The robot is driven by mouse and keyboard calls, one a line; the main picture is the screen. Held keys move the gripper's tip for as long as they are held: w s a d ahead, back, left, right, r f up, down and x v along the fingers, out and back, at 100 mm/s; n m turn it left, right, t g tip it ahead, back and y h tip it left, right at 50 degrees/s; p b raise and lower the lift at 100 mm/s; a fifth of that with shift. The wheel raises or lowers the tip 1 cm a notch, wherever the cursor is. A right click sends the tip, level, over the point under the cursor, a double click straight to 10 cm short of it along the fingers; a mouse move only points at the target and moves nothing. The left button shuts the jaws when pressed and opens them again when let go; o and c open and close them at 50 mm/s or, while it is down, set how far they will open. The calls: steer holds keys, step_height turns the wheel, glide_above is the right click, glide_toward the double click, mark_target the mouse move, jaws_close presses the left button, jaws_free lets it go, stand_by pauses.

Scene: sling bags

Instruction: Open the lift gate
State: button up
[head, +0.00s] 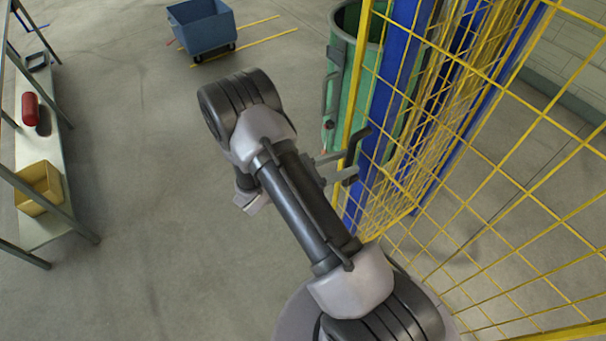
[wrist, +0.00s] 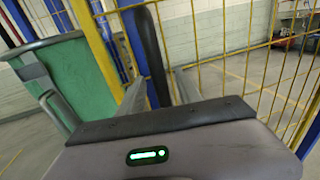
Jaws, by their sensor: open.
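The lift gate is a yellow wire-mesh panel (head: 400,165) beside blue posts, right of my arm in the head view; its mesh also fills the back of the wrist view (wrist: 235,45). A dark upright gate handle (head: 357,147) stands out from its near edge and shows as a black bar in the wrist view (wrist: 150,55). My gripper (head: 335,167) is open at the handle. In the wrist view its two fingers (wrist: 158,92) show on either side of the bar. The gripper body hides the bar's lower end, and I cannot tell whether the fingers touch it.
A green bin (head: 343,75) with a side bar stands just behind the handle. A blue wheeled cart (head: 202,27) is at the back. A shelf rack (head: 42,150) with a yellow crate (head: 38,187) and a red cylinder (head: 30,108) stands left. The floor between is clear.

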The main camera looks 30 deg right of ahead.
steer(key=w+a, duration=0.1)
steer(key=a, duration=1.4)
steer(key=shift+w+a, duration=0.25)
steer(key=shift+w, duration=0.15)
